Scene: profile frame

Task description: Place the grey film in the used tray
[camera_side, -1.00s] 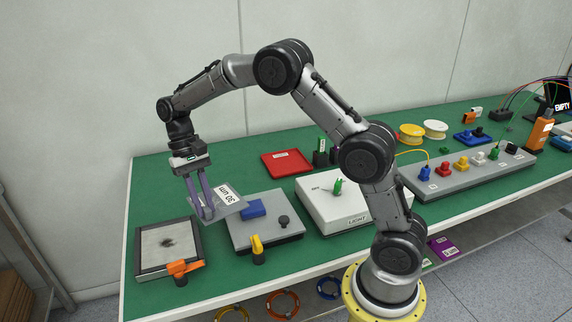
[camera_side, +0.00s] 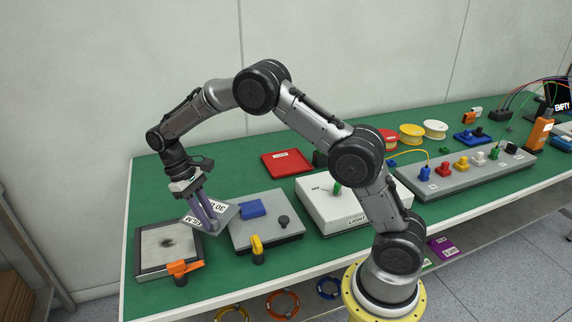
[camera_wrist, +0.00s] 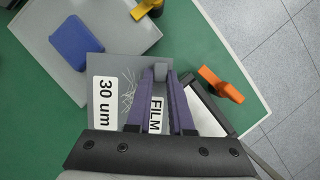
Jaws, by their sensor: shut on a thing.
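My gripper (camera_side: 211,226) is shut on the grey film (camera_side: 226,215), a thin square sheet. In the wrist view, the film (camera_wrist: 118,66) shows white labels reading "30 um" and "FILM" and some pale scratches. The gripper fingers (camera_wrist: 159,82) hide part of it. The film is held tilted between a dark-framed plate (camera_side: 152,262) and a grey plate; I cannot tell its exact height. A red tray (camera_side: 288,160) with a white label lies flat at the back; the label is too small to read, so I cannot confirm it is the used tray.
The grey plate (camera_side: 257,232) carries a blue block (camera_side: 252,208), a black knob and a yellow clamp (camera_side: 257,246). An orange clamp (camera_side: 182,267) stands by the framed plate. A white box (camera_side: 324,214) is to the right. Green table is clear at back left.

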